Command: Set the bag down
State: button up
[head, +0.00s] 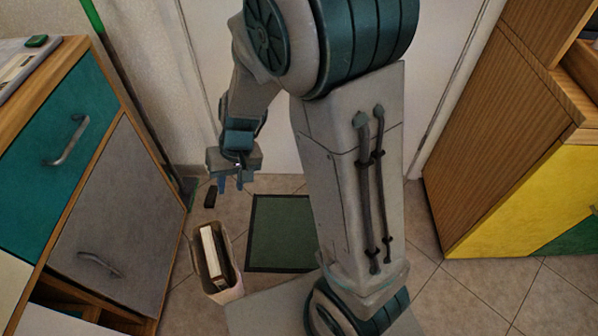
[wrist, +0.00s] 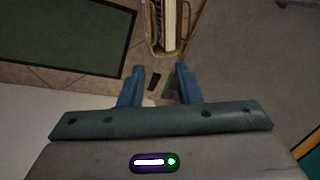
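The bag (head: 228,294) stands upright on the tiled floor at the lower left of the head view. A pale book-like item is inside it. The bag's open top also shows at the top of the wrist view (wrist: 151,38). My gripper (head: 231,187) is above the floor, beyond the bag in the head view and apart from it. In the wrist view my gripper (wrist: 158,72) has its two blue fingers spread, with nothing held between them.
A green mat (head: 280,232) lies right of the bag. A small dark object (head: 210,197) shows near my gripper. A teal and grey cabinet (head: 120,215) stands at left, a wood and yellow cabinet (head: 520,205) at right. A pale door is behind.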

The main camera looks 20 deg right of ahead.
jog(key=s+d+r+t+h, duration=0.1)
jog(key=s+d+r+h, duration=0.2)
jog(key=s+d+r, duration=0.7)
jog(key=shift+s+d+r, duration=0.4)
jog(key=shift+s+d, duration=0.1)
jog(key=shift+d, duration=0.75)
notch_tip(320, 180, up, 32)
jog(key=t+p, duration=0.1)
jog(key=p, duration=2.8)
jog(key=shift+d+m+t, duration=0.15)
jog(key=shift+m+t, duration=0.25)
jog(key=shift+w, duration=0.1)
